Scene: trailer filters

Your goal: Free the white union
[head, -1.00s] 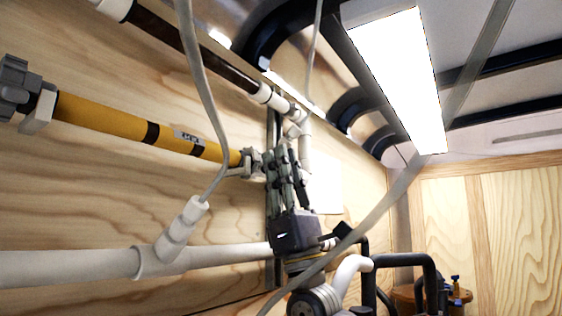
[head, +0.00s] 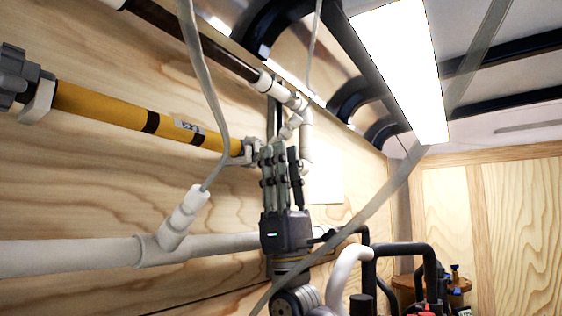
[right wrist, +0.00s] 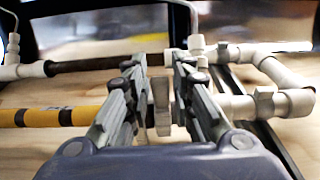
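A whitish union (head: 250,150) joins the right end of the yellow filter tube (head: 125,118) to white piping on the wooden wall. In the right wrist view the union (right wrist: 161,106) shows as pale rings in the gap between my fingers. My right gripper (head: 281,148) points upward just right of the union in the head view. Its fingers are apart in the right wrist view (right wrist: 165,75), one on either side of the rings. I cannot tell whether they touch the union. The left finger hides part of the tube's end. My left gripper is not in view.
A dark tube (head: 190,38) with white end fittings runs above the yellow one. A thick white pipe (head: 75,256) runs below, with a grey hose (head: 200,85) rising from its branch. Another hose (head: 345,235) crosses in front of my right arm. Black pipes (head: 425,255) stand lower right.

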